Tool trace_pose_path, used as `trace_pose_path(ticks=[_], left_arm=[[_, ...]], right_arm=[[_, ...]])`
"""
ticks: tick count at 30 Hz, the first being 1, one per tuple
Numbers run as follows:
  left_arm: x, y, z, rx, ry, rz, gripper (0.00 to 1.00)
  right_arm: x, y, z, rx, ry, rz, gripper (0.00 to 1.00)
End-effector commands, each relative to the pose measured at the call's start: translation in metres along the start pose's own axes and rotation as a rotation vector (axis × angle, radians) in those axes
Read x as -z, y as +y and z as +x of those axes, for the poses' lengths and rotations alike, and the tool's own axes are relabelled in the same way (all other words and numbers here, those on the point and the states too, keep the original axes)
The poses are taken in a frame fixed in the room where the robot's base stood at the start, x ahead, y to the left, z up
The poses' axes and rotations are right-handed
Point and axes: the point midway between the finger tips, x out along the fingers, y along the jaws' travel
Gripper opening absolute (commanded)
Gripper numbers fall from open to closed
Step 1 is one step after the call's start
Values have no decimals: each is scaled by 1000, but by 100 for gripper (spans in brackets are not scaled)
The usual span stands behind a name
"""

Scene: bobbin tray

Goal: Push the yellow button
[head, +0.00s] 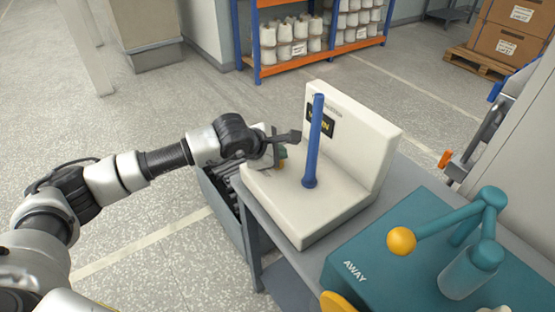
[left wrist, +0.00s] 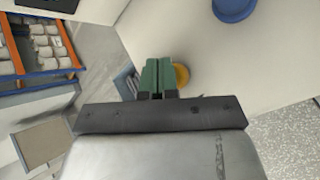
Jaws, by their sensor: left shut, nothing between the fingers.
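The yellow button (left wrist: 182,76) shows in the left wrist view as a round disc low on the white block, partly behind my finger tips. In the head view only a small bit of yellow shows beside my left gripper (head: 280,151), and the rest is hidden. The green fingers of my left gripper (left wrist: 157,78) are shut and empty. They are close to the button, just left of it in the left wrist view; I cannot tell if they touch it. My right gripper is not in view.
The white block (head: 352,140) has an upright back panel with a dark label. A blue post (head: 314,140) stands on its base, close to my left gripper. A teal box (head: 350,250) marked AWAY, with a yellow-knobbed lever (head: 440,225), is at the right. A bobbin shelf (head: 310,55) stands behind.

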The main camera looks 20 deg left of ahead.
Motion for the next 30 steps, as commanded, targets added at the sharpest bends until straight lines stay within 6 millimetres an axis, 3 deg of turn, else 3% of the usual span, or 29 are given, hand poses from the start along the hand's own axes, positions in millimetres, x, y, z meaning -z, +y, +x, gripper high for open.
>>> trace_pose_path(ticks=[17,30], left_arm=[[-7,8,-10,-2,-1,1,0],[-28,28,-38,-3,-1,2,0]], right_arm=[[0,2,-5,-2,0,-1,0],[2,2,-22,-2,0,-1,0]])
